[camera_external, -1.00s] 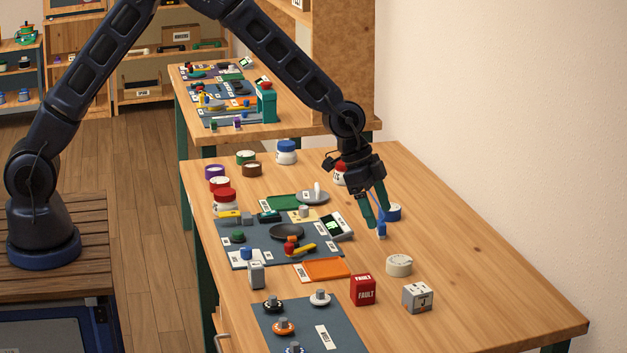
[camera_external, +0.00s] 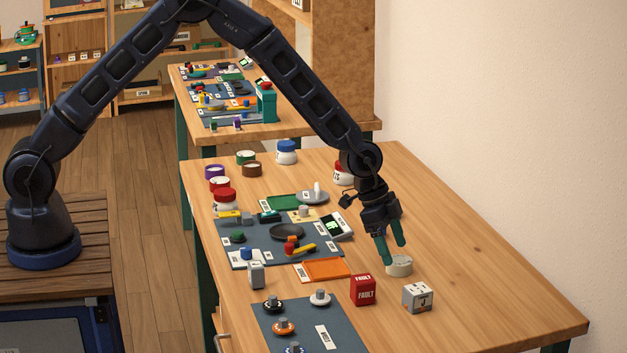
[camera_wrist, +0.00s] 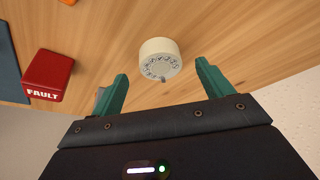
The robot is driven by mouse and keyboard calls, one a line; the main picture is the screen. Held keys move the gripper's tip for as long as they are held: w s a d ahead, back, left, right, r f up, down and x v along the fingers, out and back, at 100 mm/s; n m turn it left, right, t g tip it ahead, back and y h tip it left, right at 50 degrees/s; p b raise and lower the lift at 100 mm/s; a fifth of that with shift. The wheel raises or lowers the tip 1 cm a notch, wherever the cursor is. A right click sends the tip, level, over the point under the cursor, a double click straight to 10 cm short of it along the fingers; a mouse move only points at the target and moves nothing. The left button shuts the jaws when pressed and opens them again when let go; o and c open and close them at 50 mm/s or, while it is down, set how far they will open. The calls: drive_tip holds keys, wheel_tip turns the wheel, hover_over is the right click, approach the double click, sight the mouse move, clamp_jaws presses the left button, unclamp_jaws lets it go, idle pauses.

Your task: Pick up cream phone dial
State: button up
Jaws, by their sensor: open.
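The cream phone dial (camera_external: 399,267) is a short round cylinder on the bare wooden table, right of the orange tray. In the wrist view the cream dial (camera_wrist: 160,60) shows a ring of dark marks on its face and lies just beyond the fingertips, between their lines. My gripper (camera_external: 394,254) has green fingers pointing down, just above and behind the dial. It is open and empty; in the wrist view my gripper (camera_wrist: 162,70) has its fingers spread wide. I cannot tell whether a fingertip touches the dial.
A red FAULT box (camera_external: 363,290) and a grey-white cube (camera_external: 418,298) stand in front of the dial. An orange tray (camera_external: 326,269) lies to its left. A dark mat (camera_external: 310,325) holds several small knobs. The table right of the dial is clear.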

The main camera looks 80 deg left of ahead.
sight(398, 259)
drive_tip(key=x, duration=0.3)
drive_tip(key=shift+w+f, duration=0.1)
drive_tip(key=shift+c, duration=0.2)
drive_tip(key=c, duration=1.1)
